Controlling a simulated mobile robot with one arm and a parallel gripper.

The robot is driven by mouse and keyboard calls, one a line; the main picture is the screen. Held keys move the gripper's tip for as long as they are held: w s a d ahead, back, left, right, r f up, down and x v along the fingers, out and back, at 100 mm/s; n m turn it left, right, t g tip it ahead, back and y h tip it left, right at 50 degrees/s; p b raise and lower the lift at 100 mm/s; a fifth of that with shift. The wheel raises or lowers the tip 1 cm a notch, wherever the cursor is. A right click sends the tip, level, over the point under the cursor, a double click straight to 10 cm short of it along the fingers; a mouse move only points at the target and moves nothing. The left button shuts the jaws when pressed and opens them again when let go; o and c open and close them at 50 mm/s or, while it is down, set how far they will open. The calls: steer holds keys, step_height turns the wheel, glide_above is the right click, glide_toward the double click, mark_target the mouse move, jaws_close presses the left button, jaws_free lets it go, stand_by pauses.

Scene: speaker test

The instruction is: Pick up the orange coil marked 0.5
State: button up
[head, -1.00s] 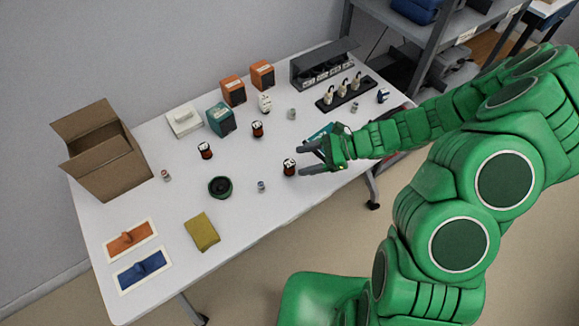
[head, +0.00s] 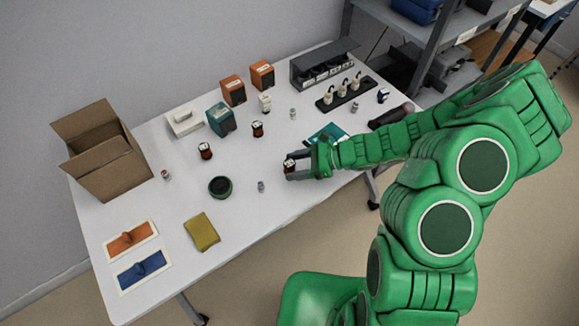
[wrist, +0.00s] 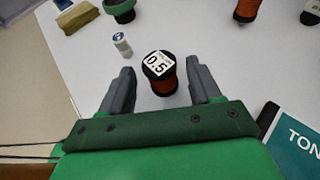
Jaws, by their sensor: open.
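The orange coil marked 0.5 (wrist: 163,84) stands upright in the wrist view, with a black rim and a white label on top reading 0.5. It also shows in the head view (head: 290,165), partly hidden by my gripper. My gripper (wrist: 164,82) is open, with one dark finger on each side of the coil. Two similar dark-and-orange coils stand farther back, one at the left (head: 205,151) and one behind (head: 257,129).
A teal flat item (wrist: 295,135) lies close on the right in the wrist view. Orange boxes (head: 233,91) and an open carton (head: 105,160) stand farther off.

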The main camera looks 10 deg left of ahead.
steer(key=a, duration=0.2)
steer(key=shift+s+a+f, duration=0.15)
steer(key=shift+a+f, duration=0.05)
steer(key=shift+a, duration=0.2)
steer(key=shift+a+f, duration=0.25)
steer(key=shift+a, duration=0.3)
steer(key=shift+c, duration=0.2)
steer(key=c, duration=1)
